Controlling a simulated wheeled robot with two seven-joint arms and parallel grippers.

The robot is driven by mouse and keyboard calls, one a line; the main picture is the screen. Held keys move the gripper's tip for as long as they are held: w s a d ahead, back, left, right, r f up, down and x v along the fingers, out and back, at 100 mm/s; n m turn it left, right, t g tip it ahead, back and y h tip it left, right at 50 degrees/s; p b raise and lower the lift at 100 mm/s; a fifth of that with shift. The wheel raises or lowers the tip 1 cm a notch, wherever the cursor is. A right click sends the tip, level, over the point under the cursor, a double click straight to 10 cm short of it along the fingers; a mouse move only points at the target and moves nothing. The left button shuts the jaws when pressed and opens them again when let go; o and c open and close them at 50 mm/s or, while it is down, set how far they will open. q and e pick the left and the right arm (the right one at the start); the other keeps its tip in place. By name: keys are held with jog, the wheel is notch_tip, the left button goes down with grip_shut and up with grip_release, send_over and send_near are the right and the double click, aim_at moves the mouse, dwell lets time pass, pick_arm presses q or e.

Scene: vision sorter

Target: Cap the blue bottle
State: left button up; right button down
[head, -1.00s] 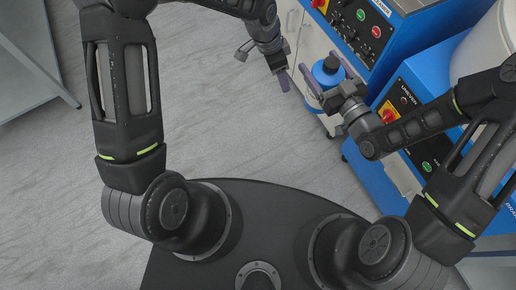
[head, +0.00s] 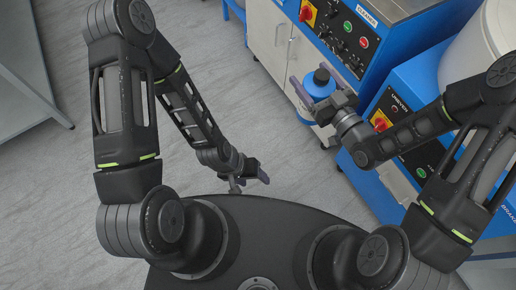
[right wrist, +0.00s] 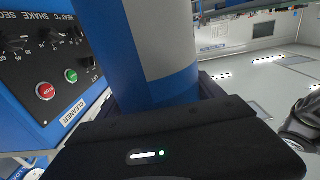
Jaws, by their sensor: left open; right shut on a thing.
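The blue bottle (head: 314,92) is held up at the upper right of the head view, by the blue machine. A small dark round top (head: 321,76) shows on it; I cannot tell whether it is a cap or the open neck. My right gripper (head: 318,87) is shut around the bottle's body. In the right wrist view the blue bottle (right wrist: 165,82) with its pale label rises close in front of the gripper (right wrist: 160,108); its top is out of frame. My left gripper (head: 252,178) is open, low in the middle near my base, apart from the bottle. I see nothing in it.
A blue and white cleaner machine (head: 352,38) with knobs and buttons stands behind the bottle. A second blue machine (head: 402,112) stands to its right with a white drum (head: 462,55) above. A grey table (head: 28,85) is at the left edge. The floor between is clear.

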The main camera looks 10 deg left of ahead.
jog(key=shift+w+d+r+m+t+h, duration=0.7)
jog(key=shift+w+d+r+m+h, duration=0.55)
jog(key=shift+w+d+h, duration=0.95)
jog(key=shift+w+d+r+m+t+h, duration=0.85)
jog(key=shift+w+d+m+h, duration=0.65)
jog(key=shift+d, duration=1.45)
jog(key=shift+w+d+r+m+t+h, duration=0.55)
jog(key=shift+w+d+r+m+h, duration=0.9)
jog(key=shift+d+h, duration=0.9)
jog(key=shift+w+d+f+y, duration=0.1)
jog(key=shift+d+y, duration=0.1)
jog(key=shift+y, duration=0.05)
